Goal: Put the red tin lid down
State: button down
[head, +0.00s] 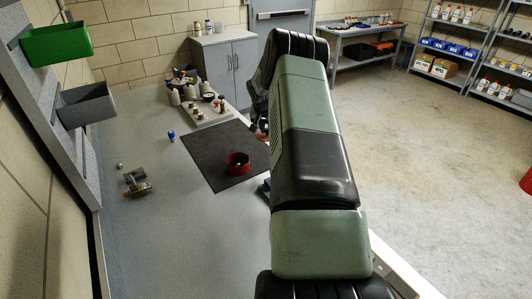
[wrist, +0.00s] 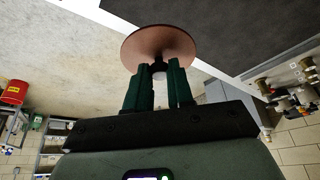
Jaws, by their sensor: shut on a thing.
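The red tin lid (wrist: 160,43) shows in the wrist view as a round, flat reddish-brown disc with a small pale knob. My gripper (wrist: 159,76) is shut on the lid's knob, with the disc beyond the green fingertips. In the head view my own arm hides most of the gripper and the lid. An open red tin (head: 238,164) stands upright on the dark mat (head: 216,146), left of my arm. The lid is apart from the tin.
A pale board with several fittings (head: 208,108) lies behind the mat. A blue-capped item (head: 171,136) and a small metal assembly (head: 137,182) are on the bench to the left. Green (head: 57,44) and grey (head: 86,105) bins hang at the left wall. Bare bench lies left of the mat.

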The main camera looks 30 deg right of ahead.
notch_tip(320, 180, down, 9)
jog(key=shift+f, duration=0.1)
dwell(0.3)
jog(key=shift+f, duration=0.1)
jog(key=c, duration=1)
grip_release()
jog(key=shift+r, duration=0.4)
jog(key=v, duration=1.1)
jog(key=shift+s+r, duration=0.15)
jog(key=shift+r, duration=0.05)
jog(key=shift+a, duration=0.1)
